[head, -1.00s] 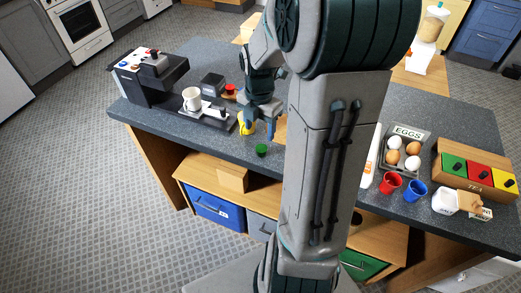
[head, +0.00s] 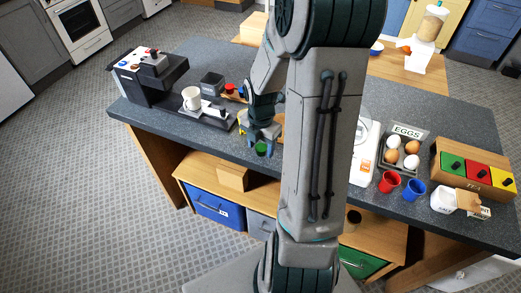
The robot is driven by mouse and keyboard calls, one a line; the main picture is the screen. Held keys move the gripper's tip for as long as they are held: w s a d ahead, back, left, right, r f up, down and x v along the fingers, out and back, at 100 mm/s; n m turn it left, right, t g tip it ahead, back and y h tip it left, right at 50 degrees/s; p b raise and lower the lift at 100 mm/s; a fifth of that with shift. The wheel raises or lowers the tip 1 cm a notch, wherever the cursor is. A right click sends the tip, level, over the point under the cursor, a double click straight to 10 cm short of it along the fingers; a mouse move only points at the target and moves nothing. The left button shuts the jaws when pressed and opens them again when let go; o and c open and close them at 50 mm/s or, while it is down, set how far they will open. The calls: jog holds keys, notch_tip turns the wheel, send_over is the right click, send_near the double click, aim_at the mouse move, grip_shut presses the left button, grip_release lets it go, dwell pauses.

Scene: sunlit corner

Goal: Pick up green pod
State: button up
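The green pod (head: 261,149) is a small green cylinder on the dark grey counter (head: 190,140), near its front edge in the head view. My gripper (head: 261,148) points down right at the pod, with its blue-grey fingers apart on either side of it. It looks open, and I cannot tell whether either finger touches the pod. The pod's upper part is partly hidden by the gripper.
A coffee machine (head: 150,75) with a white mug (head: 192,98) stands to the left. Red pod (head: 229,88) and blue pod (head: 242,91) sit behind my gripper. A yellow item (head: 241,122) is mostly hidden. Egg tray (head: 400,151) and red cup (head: 389,182) stand to the right.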

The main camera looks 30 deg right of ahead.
jog(key=c, duration=0.8)
jog(key=shift+r, duration=0.1)
